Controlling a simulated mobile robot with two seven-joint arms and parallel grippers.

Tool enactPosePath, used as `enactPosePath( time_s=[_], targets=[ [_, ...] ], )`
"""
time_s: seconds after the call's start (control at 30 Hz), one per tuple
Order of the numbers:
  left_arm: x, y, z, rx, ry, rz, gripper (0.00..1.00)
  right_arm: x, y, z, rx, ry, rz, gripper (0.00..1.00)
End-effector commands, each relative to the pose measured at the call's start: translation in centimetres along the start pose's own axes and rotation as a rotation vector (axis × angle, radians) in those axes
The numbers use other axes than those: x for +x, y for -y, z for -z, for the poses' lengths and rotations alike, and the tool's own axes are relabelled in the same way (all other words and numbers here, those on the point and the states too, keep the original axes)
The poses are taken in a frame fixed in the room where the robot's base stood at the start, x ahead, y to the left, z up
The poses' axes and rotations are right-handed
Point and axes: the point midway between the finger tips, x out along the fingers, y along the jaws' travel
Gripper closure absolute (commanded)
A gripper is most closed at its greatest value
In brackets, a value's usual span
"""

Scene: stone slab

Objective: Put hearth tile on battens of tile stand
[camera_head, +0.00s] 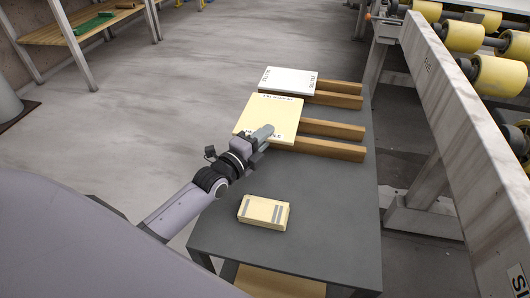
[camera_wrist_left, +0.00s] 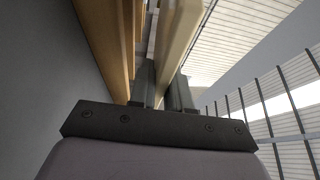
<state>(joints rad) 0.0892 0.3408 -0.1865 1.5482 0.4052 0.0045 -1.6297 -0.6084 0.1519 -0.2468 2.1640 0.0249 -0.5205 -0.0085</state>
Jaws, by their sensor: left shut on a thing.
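A cream tile (camera_head: 268,115), with dark lettering along its edges, lies flat over the left part of the nearer pair of wooden battens (camera_head: 332,149). I take it as the hearth tile, though its lettering is hard to read. My left gripper (camera_head: 262,135) is shut on its near edge. In the left wrist view, the fingers (camera_wrist_left: 162,90) clamp the cream tile (camera_wrist_left: 178,35), with a wooden batten (camera_wrist_left: 107,40) close beside it. I cannot tell whether the tile touches the battens. My right gripper is not in view.
A white lettered tile (camera_head: 288,80) lies on the farther battens (camera_head: 338,95). A cream block with grey stripes (camera_head: 264,212) sits on the near part of the dark table (camera_head: 325,225). A roller conveyor (camera_head: 465,130) stands to the right, a wooden bench (camera_head: 75,32) far left.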

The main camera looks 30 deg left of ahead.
Motion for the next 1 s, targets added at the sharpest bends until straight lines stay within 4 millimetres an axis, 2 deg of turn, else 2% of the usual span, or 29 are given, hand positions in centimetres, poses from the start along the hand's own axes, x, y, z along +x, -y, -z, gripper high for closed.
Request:
enactPosePath(
  time_s=[0.13, 0.27, 0.37, 0.53, 0.77, 0.8, 0.83, 0.87, 1.0],
  targets=[
    [0.1, -0.7, 0.0, 0.004, 0.0, 0.009, 1.0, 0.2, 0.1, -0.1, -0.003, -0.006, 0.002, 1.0],
    [0.1, -2.7, 0.0, 0.003, 0.0, 0.007, 1.0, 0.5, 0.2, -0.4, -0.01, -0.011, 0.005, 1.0],
    [0.1, -4.0, 0.0, 0.003, 0.0, 0.009, 1.0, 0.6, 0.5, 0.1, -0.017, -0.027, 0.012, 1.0],
    [0.1, -4.0, 0.0, 0.003, 0.001, 0.01, 1.0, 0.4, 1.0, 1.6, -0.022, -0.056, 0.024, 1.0],
    [0.1, -4.4, 0.0, 0.003, 0.001, 0.01, 1.0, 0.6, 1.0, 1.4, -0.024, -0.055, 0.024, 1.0],
    [0.0, -4.6, 0.0, 0.001, 0.0, 0.002, 0.7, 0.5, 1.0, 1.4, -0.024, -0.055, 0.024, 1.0],
    [0.0, -4.6, 0.0, 0.001, 0.0, 0.002, 0.6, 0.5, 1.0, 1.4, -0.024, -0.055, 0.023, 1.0],
    [0.0, -4.6, 0.0, 0.001, 0.0, 0.002, 0.57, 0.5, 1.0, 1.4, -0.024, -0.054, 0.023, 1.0],
    [0.0, -4.6, 0.0, 0.001, 0.0, 0.001, 0.57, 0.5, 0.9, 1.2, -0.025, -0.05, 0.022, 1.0]
  ],
)
